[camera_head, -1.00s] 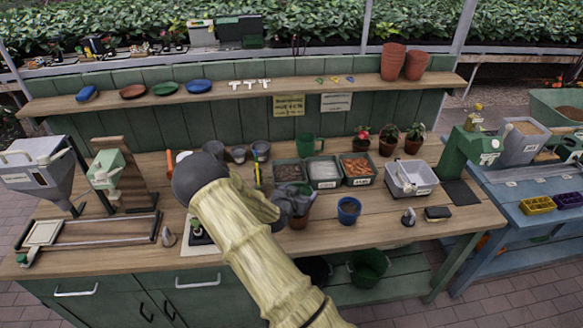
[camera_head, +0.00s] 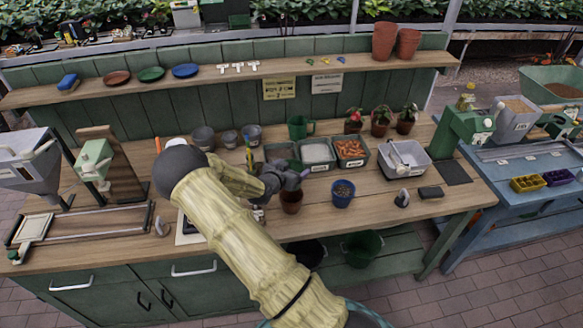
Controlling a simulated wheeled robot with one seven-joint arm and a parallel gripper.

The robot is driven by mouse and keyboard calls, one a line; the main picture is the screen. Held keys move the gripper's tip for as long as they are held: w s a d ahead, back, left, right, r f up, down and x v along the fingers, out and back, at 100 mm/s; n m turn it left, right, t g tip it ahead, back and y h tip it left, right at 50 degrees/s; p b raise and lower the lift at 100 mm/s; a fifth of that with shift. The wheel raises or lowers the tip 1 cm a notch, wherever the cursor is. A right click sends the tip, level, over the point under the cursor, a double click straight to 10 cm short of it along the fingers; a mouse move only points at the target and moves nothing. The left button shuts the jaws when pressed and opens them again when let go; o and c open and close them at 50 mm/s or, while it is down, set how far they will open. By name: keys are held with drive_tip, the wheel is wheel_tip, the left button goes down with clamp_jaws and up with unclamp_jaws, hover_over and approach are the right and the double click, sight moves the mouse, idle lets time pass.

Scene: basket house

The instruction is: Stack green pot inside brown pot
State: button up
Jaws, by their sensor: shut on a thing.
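The brown pot (camera_head: 291,202) stands upright on the wooden bench, left of the blue pot. My gripper (camera_head: 291,178) is just above and behind the brown pot's rim. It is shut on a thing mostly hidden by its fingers. A small green patch behind the fingers appears to be the green pot (camera_head: 294,164). I cannot tell whether any part of it is inside the brown pot's mouth.
A blue pot (camera_head: 342,193) with dark filling stands right of the brown pot. A white container (camera_head: 404,172) is to the right.

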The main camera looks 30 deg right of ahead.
drive_tip(key=shift+f+b, duration=0.8)
drive_tip(key=shift+f, duration=1)
drive_tip(key=shift+f+b, duration=1.65)
drive_tip(key=shift+f, duration=0.1)
